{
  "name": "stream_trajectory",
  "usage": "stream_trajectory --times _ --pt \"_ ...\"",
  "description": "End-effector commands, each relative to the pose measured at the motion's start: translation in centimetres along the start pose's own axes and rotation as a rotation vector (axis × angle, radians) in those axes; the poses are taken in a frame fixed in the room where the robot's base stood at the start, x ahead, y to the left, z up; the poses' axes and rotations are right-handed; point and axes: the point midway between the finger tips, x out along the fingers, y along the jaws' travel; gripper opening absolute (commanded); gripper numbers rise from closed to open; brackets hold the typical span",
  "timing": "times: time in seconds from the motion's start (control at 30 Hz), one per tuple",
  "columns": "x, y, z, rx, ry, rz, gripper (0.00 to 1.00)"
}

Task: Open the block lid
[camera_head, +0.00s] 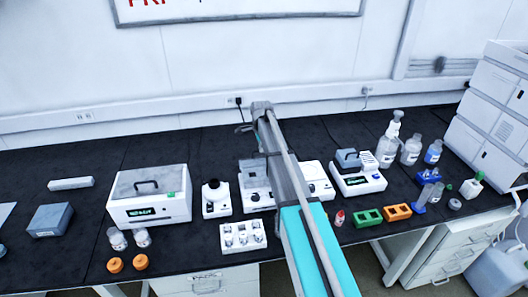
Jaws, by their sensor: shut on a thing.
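A white bench unit (150,212) with a display stands left of centre; its flat grey lid (130,190) with a dark handle is down. A smaller white unit (362,186) right of centre carries a grey block-like cover (348,158); at this size I cannot tell whether it is open or closed. I cannot tell for certain which of these is the block lid. My arm reaches from the bottom edge up over the middle of the bench.
A mixer (215,199), a unit with a clear raised cover (254,184) and a white vial rack (242,236) stand around my arm. Green (368,217) and orange (397,211) racks and bottles (411,149) stand right. Orange-capped items (115,265) lie front left.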

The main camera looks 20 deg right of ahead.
Motion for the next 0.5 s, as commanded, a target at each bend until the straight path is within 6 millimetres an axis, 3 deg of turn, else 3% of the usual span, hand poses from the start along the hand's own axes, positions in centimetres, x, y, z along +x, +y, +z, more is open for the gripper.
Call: stream_trajectory --times 0.03,0.5 --pt "-0.1 -1.3 0.1 0.0 -0.004 -0.006 0.0" --pt "1.0 -6.8 -0.1 0.003 -0.005 0.0 0.0"
